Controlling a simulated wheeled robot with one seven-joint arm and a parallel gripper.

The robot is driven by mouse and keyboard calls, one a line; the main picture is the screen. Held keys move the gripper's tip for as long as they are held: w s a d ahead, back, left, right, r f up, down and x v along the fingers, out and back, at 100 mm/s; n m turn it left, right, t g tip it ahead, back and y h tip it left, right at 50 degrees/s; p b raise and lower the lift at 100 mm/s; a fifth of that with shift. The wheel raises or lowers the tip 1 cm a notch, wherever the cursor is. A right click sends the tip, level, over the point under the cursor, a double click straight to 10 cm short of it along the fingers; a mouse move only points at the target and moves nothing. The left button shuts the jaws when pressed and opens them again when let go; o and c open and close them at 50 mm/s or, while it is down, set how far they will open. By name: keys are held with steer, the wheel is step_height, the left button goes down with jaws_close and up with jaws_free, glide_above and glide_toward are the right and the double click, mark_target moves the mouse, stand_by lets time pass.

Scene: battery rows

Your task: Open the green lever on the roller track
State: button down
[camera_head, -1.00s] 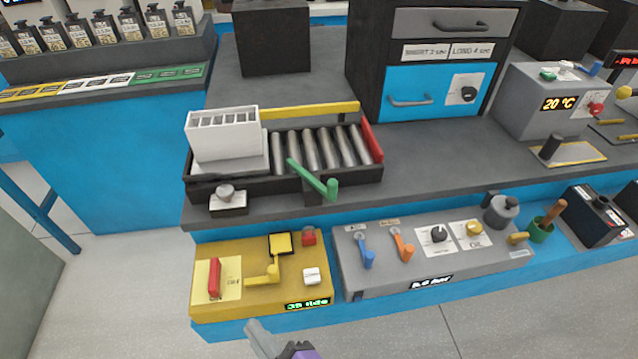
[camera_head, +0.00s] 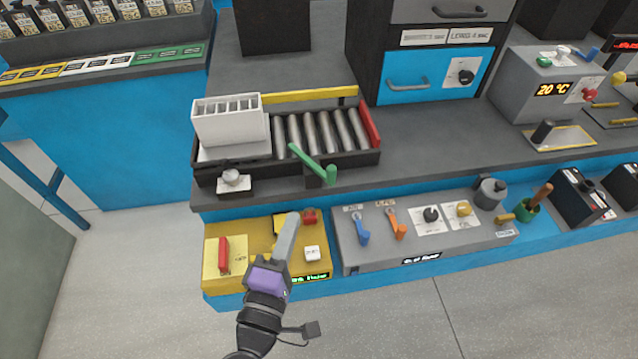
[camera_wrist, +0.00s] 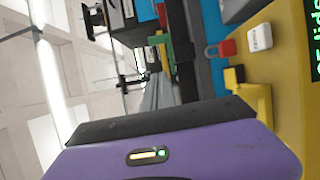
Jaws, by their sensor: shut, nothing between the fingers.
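The green lever (camera_head: 308,161) is at the front of the roller track (camera_head: 318,137), slanting across the rollers toward the front right and ending in an upright green knob. My gripper (camera_head: 291,219) is shut and empty. It is over the yellow control panel, in front of and below the lever, apart from it. In the wrist view a green part (camera_wrist: 181,48), probably the lever, shows at the upper middle. The purple body of my gripper (camera_wrist: 175,155) fills the bottom of that view.
A white slotted box (camera_head: 230,120) stands on the track's left end. A red bar (camera_head: 369,125) closes its right end, and a yellow bar (camera_head: 310,96) runs behind. The yellow panel (camera_head: 215,283) and the grey panel (camera_head: 378,262) with blue and orange levers lie below the bench edge.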

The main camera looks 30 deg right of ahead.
mark_target(335, 176)
steer(key=w+d+p, duration=0.2)
steer(key=w+d, duration=0.4)
steer(key=d, duration=0.2)
steer(key=shift+d, duration=0.4)
steer(key=shift+s+d+r+y, duration=0.1)
steer(key=shift+s+d+y, duration=0.05)
steer(key=shift+y, duration=0.15)
steer(key=shift+s+d+n+t+y+p, duration=0.15)
steer(key=shift+d+n+t+y+p, duration=0.25)
steer(key=shift+d+n+t+y, duration=0.35)
steer(key=d+n+t+y, duration=0.1)
steer(key=y, duration=0.1)
steer(key=d+n+t+y, duration=0.1)
steer(key=n+y, duration=0.1)
steer(key=shift+y, duration=0.25)
steer(key=shift+w+d+b, duration=0.15)
steer(key=shift+w+d, duration=0.15)
steer(key=shift+d, duration=0.4)
steer(key=shift+w+d+b, duration=0.15)
steer(key=shift+w+d, duration=0.1)
steer(key=shift+d, duration=0.45)
